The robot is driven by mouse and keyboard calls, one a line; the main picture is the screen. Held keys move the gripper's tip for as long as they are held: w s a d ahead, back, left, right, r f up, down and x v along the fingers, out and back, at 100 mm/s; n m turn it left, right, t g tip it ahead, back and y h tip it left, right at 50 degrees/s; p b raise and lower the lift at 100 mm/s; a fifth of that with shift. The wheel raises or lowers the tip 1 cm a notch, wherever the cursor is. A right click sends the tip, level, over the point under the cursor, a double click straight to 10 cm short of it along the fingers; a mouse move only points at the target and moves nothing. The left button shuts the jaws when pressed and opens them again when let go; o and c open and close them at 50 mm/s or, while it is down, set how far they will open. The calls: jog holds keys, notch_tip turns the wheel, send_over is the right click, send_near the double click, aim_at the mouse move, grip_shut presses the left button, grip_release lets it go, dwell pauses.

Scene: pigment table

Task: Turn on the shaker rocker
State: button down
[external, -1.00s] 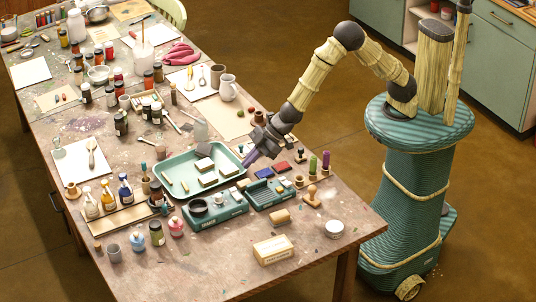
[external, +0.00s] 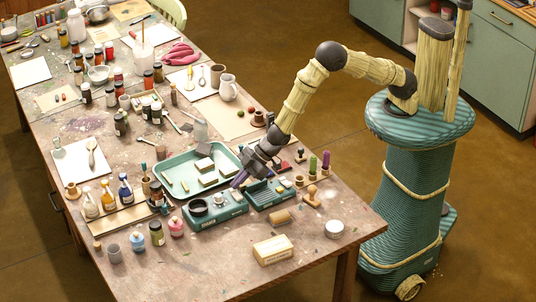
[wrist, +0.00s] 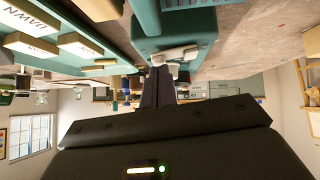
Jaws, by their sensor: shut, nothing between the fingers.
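Two small teal units stand side by side on the table in the external view. The left one (external: 208,214) has a dark ring on top and pale parts at its right end; the right one (external: 270,201) has a dark recessed top. I cannot tell for sure which is the shaker. My gripper (external: 238,181) is shut and empty, pointing down just above the gap between the units and the tray. In the wrist view its dark fingertips (wrist: 159,72) are close to pale rocker-like parts (wrist: 178,54) on a teal body (wrist: 172,32). Contact and the rocker's position cannot be told.
A teal tray (external: 167,190) with pale blocks lies behind the left unit. Stamps with upright handles (external: 312,197) stand to the right. Several bottles and jars crowd the left side.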

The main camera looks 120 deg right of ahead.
jog(key=shift+f, duration=0.1)
jog(key=shift+d+f+b, duration=0.25)
jog(key=shift+f+b, duration=0.05)
jog(key=shift+b, duration=0.05)
jog(key=shift+a+r, duration=0.1)
jog(key=shift+a, duration=0.1)
jog(key=shift+a+r, duration=0.3)
jog(key=shift+a, duration=0.4)
jog(key=shift+r+p, duration=0.4)
jog(key=shift+r, duration=0.1)
jog(key=s+d+r, duration=0.1)
jog(key=s+r, duration=0.6)
jog(key=r, duration=0.3)
jog(key=shift+d, duration=0.3)
